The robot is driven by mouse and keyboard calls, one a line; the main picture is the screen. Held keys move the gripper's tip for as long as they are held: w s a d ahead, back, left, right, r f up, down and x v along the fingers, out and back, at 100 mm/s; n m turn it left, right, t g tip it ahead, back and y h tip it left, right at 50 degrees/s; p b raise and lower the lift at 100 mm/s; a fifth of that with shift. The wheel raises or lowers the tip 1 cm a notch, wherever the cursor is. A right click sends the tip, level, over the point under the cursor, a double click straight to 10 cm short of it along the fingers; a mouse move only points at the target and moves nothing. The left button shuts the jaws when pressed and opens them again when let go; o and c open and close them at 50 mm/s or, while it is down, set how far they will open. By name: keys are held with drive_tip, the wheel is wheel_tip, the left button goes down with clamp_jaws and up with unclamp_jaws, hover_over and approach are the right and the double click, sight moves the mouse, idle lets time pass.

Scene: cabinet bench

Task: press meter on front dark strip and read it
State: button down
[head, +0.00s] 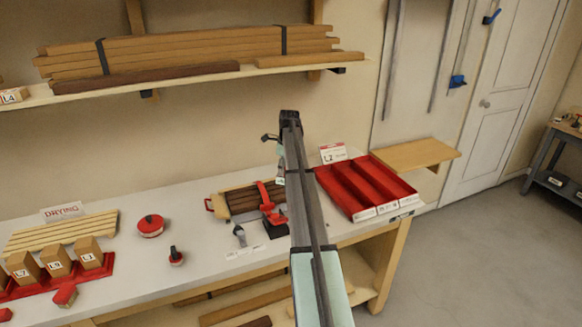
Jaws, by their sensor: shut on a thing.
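A wood-framed tray (217,205) on the bench holds several dark strips (242,199) lying side by side. The right part of the tray is hidden by my arm. My gripper (279,164) is mostly hidden behind my arm, above the tray's right part. It is shut on what seems to be the meter, of which only a small pale piece (280,180) shows. Its display cannot be read. I cannot tell whether its tip touches the front strip. A red clamp-like piece (264,194) stands at the tray, with a black block (277,229) in front.
A grey tool (240,235) lies left of the black block. A red divided bin (365,188) stands to the right. A red round pad (150,225), a black-knobbed piece (175,256) and a red rack (40,286) with wood blocks are left. A loaded shelf (200,90) hangs above.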

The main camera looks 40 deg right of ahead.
drive_tip(key=shift+d+r, duration=0.1)
drive_tip(key=shift+d, duration=0.8)
drive_tip(key=shift+f+b, duration=1.35)
drive_tip(key=shift+f, duration=1.6)
drive_tip(key=shift+f, duration=0.55)
drive_tip(key=shift+r, duration=0.1)
drive_tip(key=shift+r+p, duration=1.65)
drive_tip(key=shift+r, duration=1.8)
